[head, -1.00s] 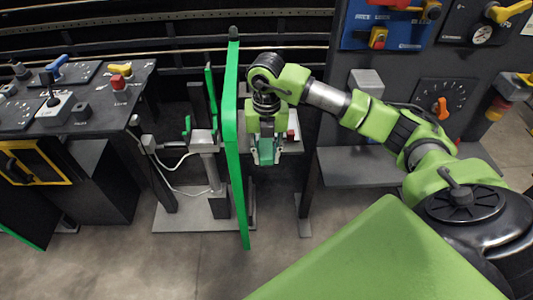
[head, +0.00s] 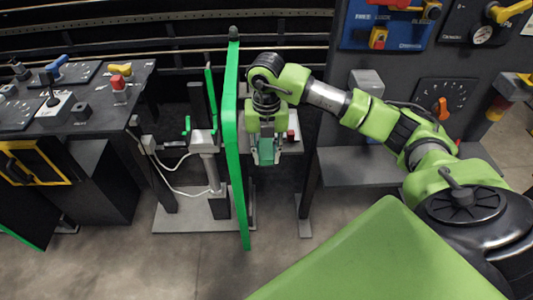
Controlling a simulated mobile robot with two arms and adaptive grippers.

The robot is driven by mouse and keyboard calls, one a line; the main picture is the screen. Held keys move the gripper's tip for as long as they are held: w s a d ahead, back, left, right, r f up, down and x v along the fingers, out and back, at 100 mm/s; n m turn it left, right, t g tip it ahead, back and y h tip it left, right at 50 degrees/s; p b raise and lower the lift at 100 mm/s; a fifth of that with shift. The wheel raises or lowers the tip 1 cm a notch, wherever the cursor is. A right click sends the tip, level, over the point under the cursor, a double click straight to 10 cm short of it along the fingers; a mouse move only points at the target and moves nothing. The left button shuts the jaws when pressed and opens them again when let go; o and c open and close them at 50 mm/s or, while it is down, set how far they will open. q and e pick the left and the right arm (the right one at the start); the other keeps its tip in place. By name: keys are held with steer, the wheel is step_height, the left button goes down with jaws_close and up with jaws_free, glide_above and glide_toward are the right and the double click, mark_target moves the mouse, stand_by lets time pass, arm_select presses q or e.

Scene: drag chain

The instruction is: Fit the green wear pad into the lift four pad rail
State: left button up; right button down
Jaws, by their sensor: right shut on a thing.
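My right gripper (head: 266,160) points down just right of the tall green upright bar, in the middle of the head view. It is shut on the green wear pad (head: 266,150), a dark green block showing between its fingers. The lift four pad rail cannot be made out for certain; the gripper and arm cover part of the small grey shelf (head: 290,146) behind them. My left gripper is not in view.
The tall green bar (head: 232,130) stands close to the left of my gripper. A grey post on a base plate (head: 180,218) with white cables is further left. A control desk (head: 65,110) is at left, a dark panel (head: 350,125) at right. Floor in front is open.

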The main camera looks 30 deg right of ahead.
steer(key=shift+w+d+b, duration=0.4)
steer(key=shift+w+d, duration=0.4)
steer(key=shift+w, duration=0.5)
steer(key=shift+w+d+b, duration=0.45)
steer(key=shift+w+d, duration=0.3)
steer(key=shift+w, duration=0.5)
steer(key=shift+w+d+b, duration=0.4)
steer(key=shift+w+d, duration=0.4)
steer(key=shift+w, duration=0.5)
steer(key=c, duration=1.5)
jaws_free()
steer(key=shift+r, duration=0.1)
step_height(320, 180, up, 12)
steer(key=shift+f, duration=0.15)
